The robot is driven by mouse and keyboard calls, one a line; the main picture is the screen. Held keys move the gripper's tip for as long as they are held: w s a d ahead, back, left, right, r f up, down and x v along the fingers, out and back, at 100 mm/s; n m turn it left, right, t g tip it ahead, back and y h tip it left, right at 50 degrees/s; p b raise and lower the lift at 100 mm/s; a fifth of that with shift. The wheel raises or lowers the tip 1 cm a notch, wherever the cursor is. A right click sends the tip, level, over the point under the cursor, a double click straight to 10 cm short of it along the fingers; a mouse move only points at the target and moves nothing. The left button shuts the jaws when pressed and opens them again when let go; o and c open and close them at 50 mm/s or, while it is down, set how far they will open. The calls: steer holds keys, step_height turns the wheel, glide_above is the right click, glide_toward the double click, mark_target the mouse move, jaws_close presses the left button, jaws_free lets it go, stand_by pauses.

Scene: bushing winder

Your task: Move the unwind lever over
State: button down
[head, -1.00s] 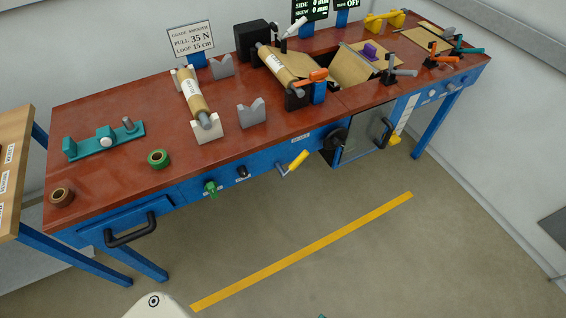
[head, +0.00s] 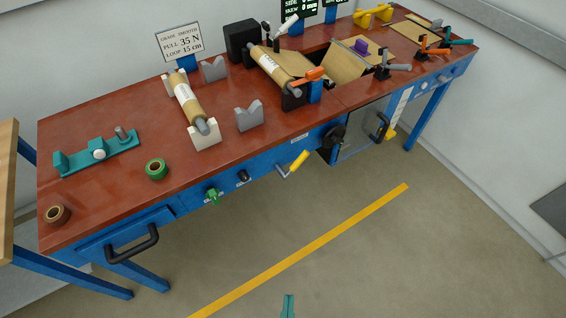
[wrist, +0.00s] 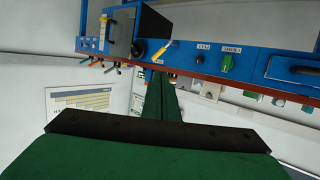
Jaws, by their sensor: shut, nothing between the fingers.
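No lever in view carries a label that I can read as unwind. An orange-handled lever (head: 309,76) stands on a blue post beside the rear paper roll (head: 266,62) on the bench. More levers stand at the right end: a grey one (head: 396,67), an orange one (head: 432,53) and a teal one (head: 459,42). My gripper (head: 288,298) shows as teal fingertips at the bottom of the head view, over the floor and well apart from the bench. In the wrist view my gripper (wrist: 161,82) is shut and empty, with the bench front beyond it.
The red-topped bench (head: 100,110) has a front panel with a green knob (head: 213,195), a black knob (head: 243,176) and a yellow-handled crank (head: 298,161). A black drawer handle (head: 132,245) sticks out at left. The floor in front, with a yellow line (head: 310,245), is clear.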

steer(key=w+f+n+g, duration=0.1)
steer(key=w+f+n, duration=0.1)
steer(key=w, duration=0.7)
steer(key=w+f+n, duration=0.2)
steer(key=w, duration=0.7)
steer(key=w+r+n+y, duration=0.1)
steer(key=w+r+n, duration=0.15)
steer(key=w, duration=0.25)
steer(key=w+r+n+g+y, duration=0.1)
steer(key=w+r+n, duration=0.15)
steer(key=w, duration=0.25)
steer(key=w+r+n+y, duration=0.1)
steer(key=w+r+n, duration=0.15)
steer(key=w, duration=0.35)
glide_toward(300, 164)
steer(key=w+a+r, duration=0.3)
steer(key=w+a, duration=0.1)
steer(key=w+f, duration=0.1)
steer(key=w+d+f, duration=0.1)
steer(key=shift+d+f+n, duration=0.15)
steer(key=shift+f+n, duration=0.1)
steer(key=shift+n, duration=0.1)
steer(key=shift+w+d+f, duration=0.3)
steer(key=shift+f, duration=0.15)
steer(key=shift+d, duration=0.1)
